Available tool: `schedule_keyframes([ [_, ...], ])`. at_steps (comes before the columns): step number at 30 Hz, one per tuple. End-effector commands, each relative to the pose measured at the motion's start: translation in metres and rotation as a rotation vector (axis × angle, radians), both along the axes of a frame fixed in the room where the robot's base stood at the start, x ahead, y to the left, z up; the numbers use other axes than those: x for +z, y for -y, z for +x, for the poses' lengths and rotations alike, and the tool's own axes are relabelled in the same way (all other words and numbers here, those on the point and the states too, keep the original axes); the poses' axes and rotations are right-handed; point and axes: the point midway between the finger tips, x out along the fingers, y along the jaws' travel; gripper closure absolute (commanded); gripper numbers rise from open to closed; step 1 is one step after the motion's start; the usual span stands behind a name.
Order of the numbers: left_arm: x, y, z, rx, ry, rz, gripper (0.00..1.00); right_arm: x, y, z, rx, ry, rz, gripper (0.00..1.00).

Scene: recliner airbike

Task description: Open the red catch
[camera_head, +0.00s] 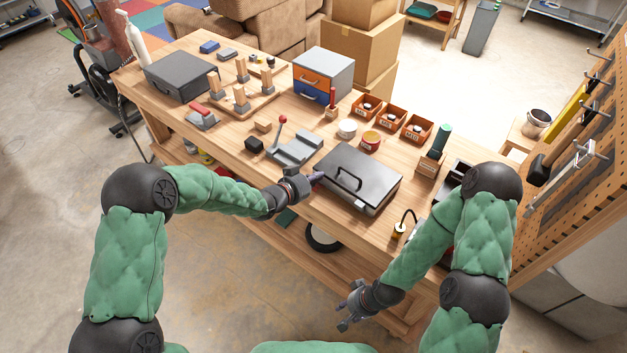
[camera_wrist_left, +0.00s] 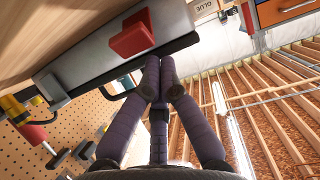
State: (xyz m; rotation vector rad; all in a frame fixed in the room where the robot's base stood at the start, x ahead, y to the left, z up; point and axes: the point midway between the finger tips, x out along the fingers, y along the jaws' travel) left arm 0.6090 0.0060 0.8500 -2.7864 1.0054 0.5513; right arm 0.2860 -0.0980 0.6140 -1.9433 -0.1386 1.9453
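The red catch (camera_wrist_left: 132,33) is a small red block on the grey front wall of a case in the left wrist view. The case, dark grey with a black lid handle, lies closed on the bench (camera_head: 352,167); its catch is not visible in the head view. My left gripper (camera_head: 318,178) is at the case's left front corner. In the left wrist view its purple fingers (camera_wrist_left: 160,68) are together with nothing seen between them, their tips beside the case wall and a little off the catch. My right gripper (camera_head: 347,315) is open and empty, below the bench front.
A grey fixture with a red-knobbed lever (camera_head: 290,150) stands left of the case. A second grey case (camera_head: 180,75) is at the far left. A pegboard (camera_head: 590,150) stands right.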

Motion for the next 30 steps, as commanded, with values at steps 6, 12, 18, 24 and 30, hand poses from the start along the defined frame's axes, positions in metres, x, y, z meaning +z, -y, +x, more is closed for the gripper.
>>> schedule_keyframes([
  [6,0.020,-0.006,-0.009,0.007,-0.008,0.002,1.00,0.017,0.000,0.000,0.000,0.001,0.000,0.61],
  [12,0.021,-0.031,-0.040,0.007,-0.006,0.001,1.00,0.027,0.000,0.000,0.000,0.000,0.000,0.61],
  [18,0.021,-0.049,-0.062,0.006,-0.003,0.001,1.00,0.032,0.000,0.000,0.000,0.000,0.000,0.61],
  [24,0.020,-0.055,-0.070,0.004,-0.003,0.001,1.00,0.034,0.000,0.000,0.000,0.000,0.000,0.61],
  [30,0.019,-0.055,-0.071,0.004,-0.005,0.001,1.00,0.033,0.000,0.000,0.000,0.000,0.000,0.61],
])
